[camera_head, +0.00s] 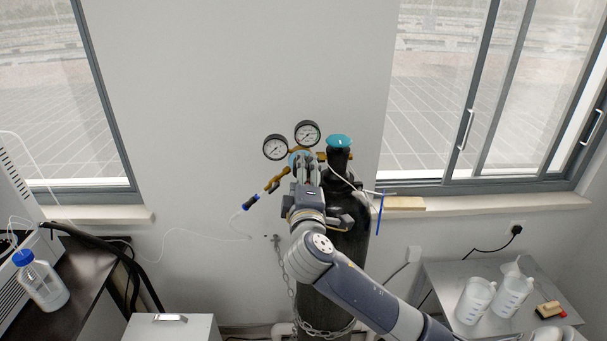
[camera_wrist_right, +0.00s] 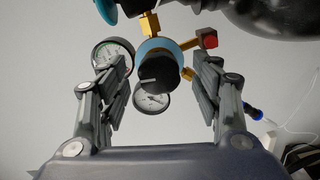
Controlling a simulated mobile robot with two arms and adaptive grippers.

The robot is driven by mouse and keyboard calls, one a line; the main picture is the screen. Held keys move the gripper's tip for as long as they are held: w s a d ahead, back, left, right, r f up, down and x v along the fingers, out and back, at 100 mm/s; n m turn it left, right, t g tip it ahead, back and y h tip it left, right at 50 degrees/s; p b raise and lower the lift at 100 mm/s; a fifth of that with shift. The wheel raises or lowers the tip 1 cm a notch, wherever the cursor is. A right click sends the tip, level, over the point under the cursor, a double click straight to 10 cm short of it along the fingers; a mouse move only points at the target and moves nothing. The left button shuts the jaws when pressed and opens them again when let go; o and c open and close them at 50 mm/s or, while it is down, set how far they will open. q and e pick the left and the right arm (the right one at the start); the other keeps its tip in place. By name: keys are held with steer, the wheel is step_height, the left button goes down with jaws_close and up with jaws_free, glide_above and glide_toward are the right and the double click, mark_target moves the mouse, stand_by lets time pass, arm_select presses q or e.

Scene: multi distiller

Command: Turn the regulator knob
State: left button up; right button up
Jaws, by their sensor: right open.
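The gas regulator has a brass body, a blue ring and two round gauges, one of them the right gauge (camera_head: 307,133) in the head view. The black regulator knob (camera_wrist_right: 157,72) faces the wrist camera in front of the blue ring (camera_wrist_right: 150,48). In the head view my gripper mostly hides the knob. My right gripper (camera_head: 305,163) is at the regulator. In the wrist view its fingers (camera_wrist_right: 158,80) are spread on either side of the knob, with visible gaps, and hold nothing. My left gripper is not in view.
The dark gas cylinder (camera_head: 347,240) with a blue-green valve handwheel (camera_head: 340,141) stands just right of my gripper, with a chain (camera_head: 287,275) around it. Plastic jugs (camera_head: 475,300) stand on the right table.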

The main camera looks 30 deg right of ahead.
steer(key=v, duration=1.1)
steer(key=shift+f, duration=0.1)
